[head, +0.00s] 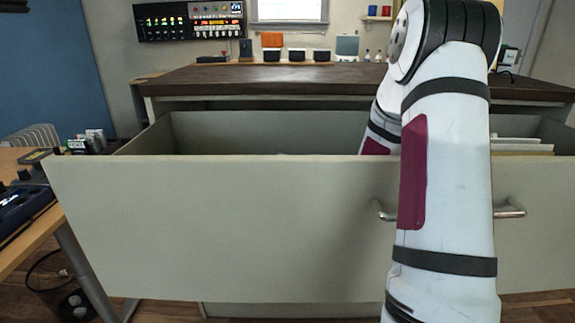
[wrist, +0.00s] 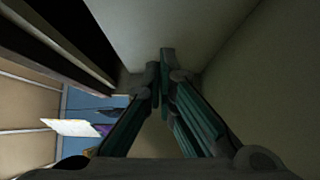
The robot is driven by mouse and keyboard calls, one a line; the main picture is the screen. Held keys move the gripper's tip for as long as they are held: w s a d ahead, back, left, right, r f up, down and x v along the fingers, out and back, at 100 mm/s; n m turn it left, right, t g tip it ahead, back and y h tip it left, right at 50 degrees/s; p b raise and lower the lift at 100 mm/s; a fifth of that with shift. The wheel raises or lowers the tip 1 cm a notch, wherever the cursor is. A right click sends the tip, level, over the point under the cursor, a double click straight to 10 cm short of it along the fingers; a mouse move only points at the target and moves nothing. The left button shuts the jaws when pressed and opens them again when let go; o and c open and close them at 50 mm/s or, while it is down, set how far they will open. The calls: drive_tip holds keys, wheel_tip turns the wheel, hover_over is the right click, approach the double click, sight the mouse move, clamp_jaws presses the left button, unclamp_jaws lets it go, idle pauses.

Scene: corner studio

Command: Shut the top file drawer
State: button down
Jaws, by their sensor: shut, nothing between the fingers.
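The top file drawer (head: 220,225) is pulled out toward me, with its wide grey-green front across the head view. Its metal handle (head: 510,209) is partly covered by my arm. My arm crosses in front of the drawer front and reaches over it, so my gripper is hidden in the head view. In the wrist view my gripper (wrist: 161,62) is shut and empty, its fingertips together close to pale grey-green panels that look like the drawer's inside; I cannot tell if they touch.
The cabinet's dark top (head: 290,77) lies behind the open drawer. Pale files (head: 520,145) show inside the drawer at right. A wooden desk (head: 22,240) with devices stands close at left, and a dark bin (head: 50,285) is under it.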

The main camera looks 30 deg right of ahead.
sight(270, 148)
drive_tip(key=w+b, duration=0.1)
drive_tip(key=w, duration=0.5)
drive_tip(key=w+b, duration=0.1)
drive_tip(key=w, duration=0.2)
drive_tip(key=shift+d+b, duration=0.3)
drive_tip(key=shift+d, duration=0.05)
drive_tip(key=shift+w+d, duration=0.15)
